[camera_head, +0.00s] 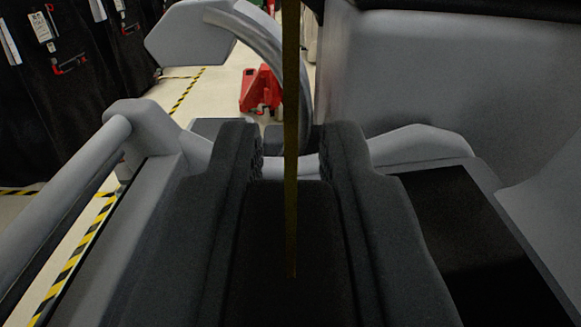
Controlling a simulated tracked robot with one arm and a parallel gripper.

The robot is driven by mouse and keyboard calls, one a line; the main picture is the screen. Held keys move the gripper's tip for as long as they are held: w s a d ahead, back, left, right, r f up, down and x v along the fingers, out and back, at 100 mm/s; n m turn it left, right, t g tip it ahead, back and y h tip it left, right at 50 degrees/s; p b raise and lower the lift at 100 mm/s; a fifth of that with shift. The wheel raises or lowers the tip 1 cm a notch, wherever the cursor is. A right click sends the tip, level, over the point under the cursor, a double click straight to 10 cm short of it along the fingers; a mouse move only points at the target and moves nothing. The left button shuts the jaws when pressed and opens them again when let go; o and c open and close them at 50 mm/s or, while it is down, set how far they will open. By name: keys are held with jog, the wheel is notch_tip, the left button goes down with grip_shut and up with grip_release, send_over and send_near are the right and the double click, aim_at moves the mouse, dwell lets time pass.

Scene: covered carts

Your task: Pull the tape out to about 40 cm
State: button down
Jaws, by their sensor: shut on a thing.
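The tape (291,90) shows as a narrow dull yellow strip. It runs almost straight up and down through the middle of the view, from the top edge to a lower end between the dark fingers. My gripper (291,150) is in the centre, with one black finger on each side of the strip. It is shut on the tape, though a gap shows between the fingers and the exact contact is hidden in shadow. The tape's case is not in view.
Black covered carts (70,110) with labels stand at the left. A red wheeled thing (260,90) stands on the pale floor beyond my gripper. Yellow and black striped lines (75,262) mark the floor, which is open between the carts and the red thing.

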notch_tip(320, 180, down, 6)
jog(key=b, duration=0.2)
jog(key=shift+f, duration=0.25)
jog(key=c, duration=1.4)
grip_release()
jog(key=shift+o, duration=0.2)
